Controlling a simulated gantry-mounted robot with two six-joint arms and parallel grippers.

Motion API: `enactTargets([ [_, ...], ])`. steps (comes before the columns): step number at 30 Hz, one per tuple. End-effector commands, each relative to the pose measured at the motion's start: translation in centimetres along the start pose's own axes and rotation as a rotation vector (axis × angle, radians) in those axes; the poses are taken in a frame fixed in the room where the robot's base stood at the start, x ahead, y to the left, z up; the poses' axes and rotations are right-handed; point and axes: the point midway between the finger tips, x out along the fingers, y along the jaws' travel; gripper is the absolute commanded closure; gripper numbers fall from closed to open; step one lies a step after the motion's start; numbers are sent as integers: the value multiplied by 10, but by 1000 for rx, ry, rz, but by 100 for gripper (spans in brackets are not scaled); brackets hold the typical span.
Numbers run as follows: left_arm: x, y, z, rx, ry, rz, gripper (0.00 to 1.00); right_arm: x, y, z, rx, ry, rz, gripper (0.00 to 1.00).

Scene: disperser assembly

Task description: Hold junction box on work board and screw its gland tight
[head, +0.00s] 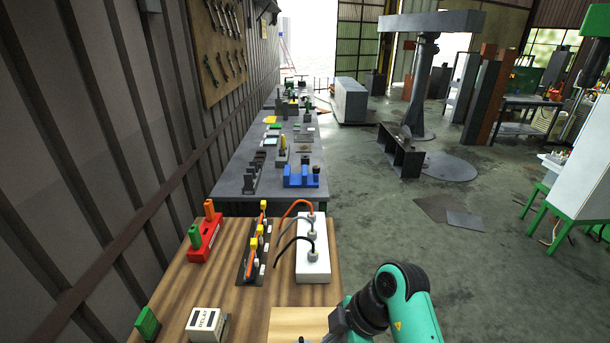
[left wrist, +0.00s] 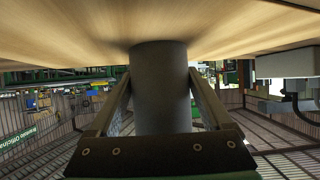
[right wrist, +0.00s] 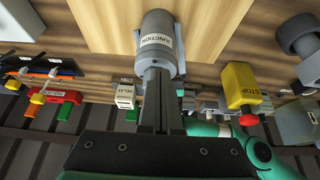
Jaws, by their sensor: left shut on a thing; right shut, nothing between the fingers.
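The grey junction box (right wrist: 156,30), a rounded body with a JUNCTION label, is against the pale work board (right wrist: 120,20) in the right wrist view. My right gripper (right wrist: 156,68) is shut and empty, its fingertips right at the near end of the box; I cannot tell if they touch it. My left gripper (left wrist: 160,95) is shut around a dark grey cylinder (left wrist: 160,80) meeting the pale board (left wrist: 90,35); it looks like the junction box, but no label shows there. In the head view the board (head: 295,322) shows only partly.
A relay (head: 204,322), a red holder (head: 206,240) and a white block with cables (head: 313,262) stand on the wooden table. A yellow STOP button unit (right wrist: 240,88) stands right of the box in the right wrist view. My left arm shows beyond it.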

Motion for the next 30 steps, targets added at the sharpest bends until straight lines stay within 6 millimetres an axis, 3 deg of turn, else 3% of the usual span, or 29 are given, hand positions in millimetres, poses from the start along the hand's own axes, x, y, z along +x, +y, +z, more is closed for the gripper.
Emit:
enactTargets([
  [13, 1, 2, 4, -5, -6, 3, 100, -48, 1, -26, 1, 0, 4, 100],
  [23, 1, 2, 4, -5, -6, 3, 100, -52, 1, -28, 2, -2, 3, 100],
  [30, 1, 2, 4, -5, -6, 3, 100, -61, 12, -34, 0, -22, 6, 100],
])
